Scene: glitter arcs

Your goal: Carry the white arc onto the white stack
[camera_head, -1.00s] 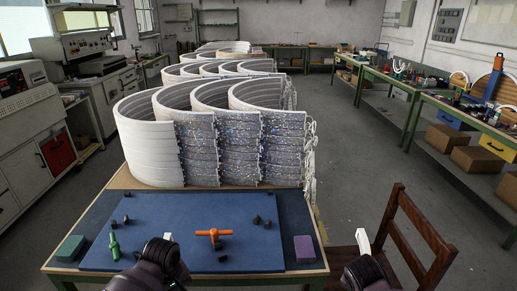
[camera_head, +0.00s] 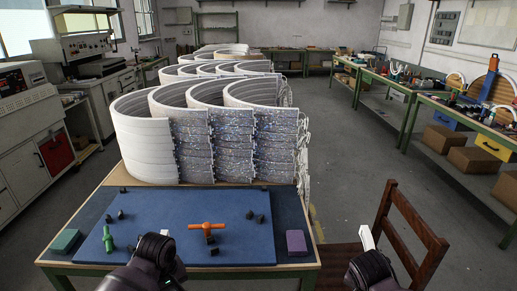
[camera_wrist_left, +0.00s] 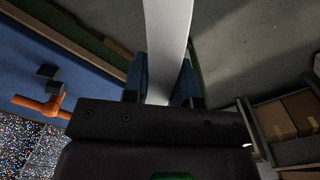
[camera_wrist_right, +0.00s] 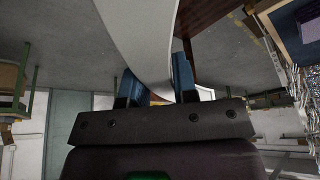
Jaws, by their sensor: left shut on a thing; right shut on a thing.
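My left gripper (camera_wrist_left: 160,84) is shut on a white band, the white arc (camera_wrist_left: 167,35), which runs up out of the left wrist view. My right gripper (camera_wrist_right: 156,84) is shut on a white curved band (camera_wrist_right: 140,35). The two bands look like one arc, but its middle is out of view. In the head view both grippers are low, in front of the stacks, with only short white tips (camera_head: 366,238) showing.
A blue mat (camera_head: 180,250) on the near table holds an orange tool (camera_head: 207,226), a green figure (camera_head: 107,238) and small dark blocks. A purple block (camera_head: 296,243) lies at the right. A wooden chair (camera_head: 410,236) stands close to my right gripper.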

